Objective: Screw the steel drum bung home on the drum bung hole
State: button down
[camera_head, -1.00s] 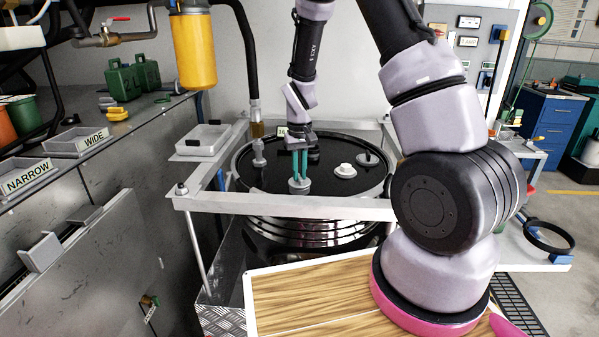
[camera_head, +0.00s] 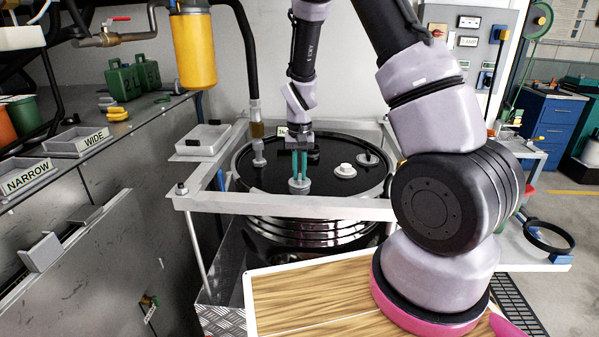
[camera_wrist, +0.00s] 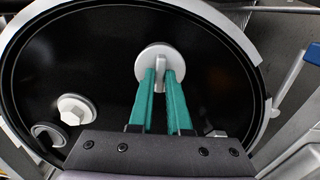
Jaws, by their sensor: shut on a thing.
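The black drum (camera_head: 262,180) stands upright inside a pale metal frame. The steel drum bung (camera_head: 299,185) is a round grey cap with a raised grip bar, at the near middle of the drum top. My gripper (camera_head: 299,177) points down with its green fingers shut on the bung's bar. In the wrist view the bung (camera_wrist: 154,50) shows as a pale disc with the bar between my fingertips (camera_wrist: 161,75). The bung hole is hidden beneath the bung, and I cannot tell how deep it sits.
On the drum top are a white cap (camera_head: 345,170), a grey fitting (camera_head: 368,159) and a fitting (camera_head: 259,155) below a black hose. The frame's front rail (camera_head: 290,204) crosses before the drum. A grey tray (camera_head: 201,140) sits at left.

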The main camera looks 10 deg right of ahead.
jog(key=shift+m, duration=0.6)
jog(key=m, duration=0.3)
jog(key=shift+m, duration=0.8)
jog(key=shift+m, duration=2.3)
